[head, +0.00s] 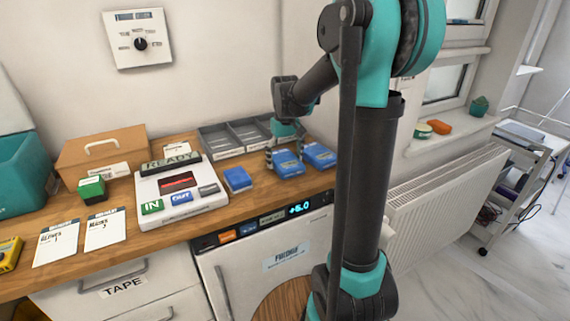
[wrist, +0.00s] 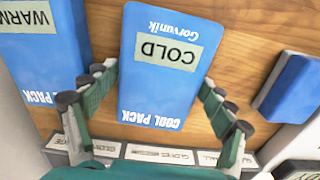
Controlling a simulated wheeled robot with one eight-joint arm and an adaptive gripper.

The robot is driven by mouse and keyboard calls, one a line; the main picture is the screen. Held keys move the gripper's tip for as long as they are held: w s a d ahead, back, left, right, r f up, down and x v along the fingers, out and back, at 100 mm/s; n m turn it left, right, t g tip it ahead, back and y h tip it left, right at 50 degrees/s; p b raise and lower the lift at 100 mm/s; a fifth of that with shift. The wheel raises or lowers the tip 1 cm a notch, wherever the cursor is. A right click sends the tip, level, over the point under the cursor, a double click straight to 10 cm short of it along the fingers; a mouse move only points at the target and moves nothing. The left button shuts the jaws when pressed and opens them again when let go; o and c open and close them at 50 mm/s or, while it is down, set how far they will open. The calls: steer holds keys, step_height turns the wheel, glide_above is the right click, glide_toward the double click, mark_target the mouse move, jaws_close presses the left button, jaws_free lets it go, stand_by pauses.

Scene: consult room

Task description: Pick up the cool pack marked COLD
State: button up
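The cool pack marked COLD (wrist: 158,90) is a blue slab with a pale green label, lying flat on the wooden counter. It also shows in the head view (head: 288,166), partly behind my gripper. My gripper (wrist: 157,82) is open over the pack, one finger near each long side. Its fingers also show in the head view (head: 284,157). I cannot tell whether the fingertips touch the pack. A similar blue pack (wrist: 42,62), its label partly cut off and reading WARM, lies beside it; it is at right in the head view (head: 319,155).
A smaller blue block (head: 238,179) lies left of the packs, beside a white device (head: 180,212) reading READY. Grey trays (head: 222,150) stand behind. A fridge (head: 285,257) sits below the counter. A cardboard box (head: 102,150) and green-topped block (head: 91,190) stand farther left.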

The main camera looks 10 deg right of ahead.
steer(key=c, duration=1)
steer(key=shift+r, duration=0.1)
